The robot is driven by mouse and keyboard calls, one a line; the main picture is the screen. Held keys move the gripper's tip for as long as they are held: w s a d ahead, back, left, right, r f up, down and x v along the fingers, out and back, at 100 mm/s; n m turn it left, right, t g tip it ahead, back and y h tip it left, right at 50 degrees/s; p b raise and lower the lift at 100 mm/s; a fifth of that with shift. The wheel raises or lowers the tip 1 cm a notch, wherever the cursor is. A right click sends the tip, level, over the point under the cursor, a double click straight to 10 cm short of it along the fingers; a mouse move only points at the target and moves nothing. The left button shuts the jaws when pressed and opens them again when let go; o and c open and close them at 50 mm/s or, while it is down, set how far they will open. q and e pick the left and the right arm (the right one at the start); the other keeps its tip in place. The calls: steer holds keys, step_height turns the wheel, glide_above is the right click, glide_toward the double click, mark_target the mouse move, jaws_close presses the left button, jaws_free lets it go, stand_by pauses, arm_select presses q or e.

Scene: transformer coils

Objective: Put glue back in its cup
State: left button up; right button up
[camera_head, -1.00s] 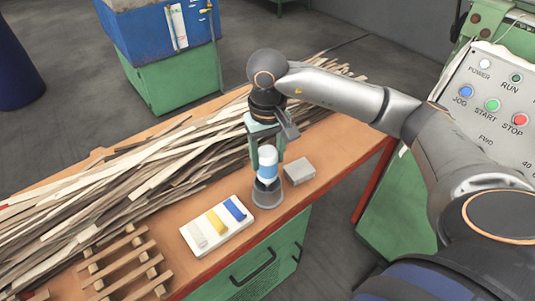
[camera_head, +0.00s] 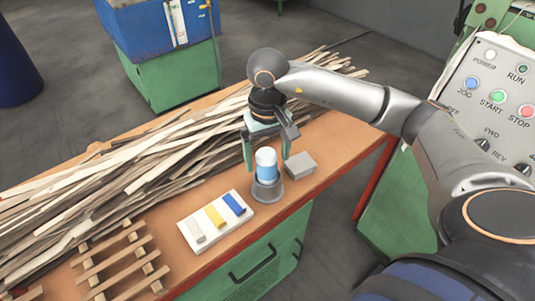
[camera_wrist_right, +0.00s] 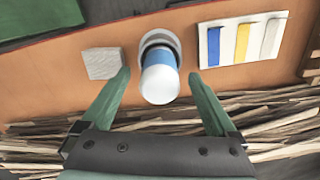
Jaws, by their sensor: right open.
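The glue (camera_head: 266,163) is a white bottle with a blue band. It stands in a grey cup (camera_head: 267,191) near the front edge of the bench, its lower part hidden by the cup wall. In the right wrist view the glue (camera_wrist_right: 159,78) shows between the fingers, with the cup rim (camera_wrist_right: 160,38) around its far end. My right gripper (camera_head: 266,158) is open, its green fingers on either side of the bottle and apart from it. In the right wrist view, gaps show between the bottle and both fingers of the gripper (camera_wrist_right: 161,78). My left gripper is not in view.
A grey block (camera_head: 300,165) lies right of the cup, close to a finger. A white tray (camera_head: 190,240) with white, yellow and blue pieces lies to the left. Wood strips (camera_head: 130,180) cover the bench behind. A wooden rack (camera_head: 118,262) lies at the front left.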

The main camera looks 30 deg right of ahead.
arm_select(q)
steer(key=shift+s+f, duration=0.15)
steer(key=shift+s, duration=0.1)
arm_select(e)
steer(key=shift+r, duration=0.1)
steer(key=shift+r, duration=0.35)
arm_select(q)
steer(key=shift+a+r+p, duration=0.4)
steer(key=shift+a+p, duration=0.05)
steer(key=shift+p, duration=0.15)
arm_select(e)
step_height(320, 180, up, 12)
steer(key=shift+f, duration=0.15)
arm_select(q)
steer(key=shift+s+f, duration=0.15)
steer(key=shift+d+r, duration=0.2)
arm_select(e)
steer(key=shift+s+f, duration=0.1)
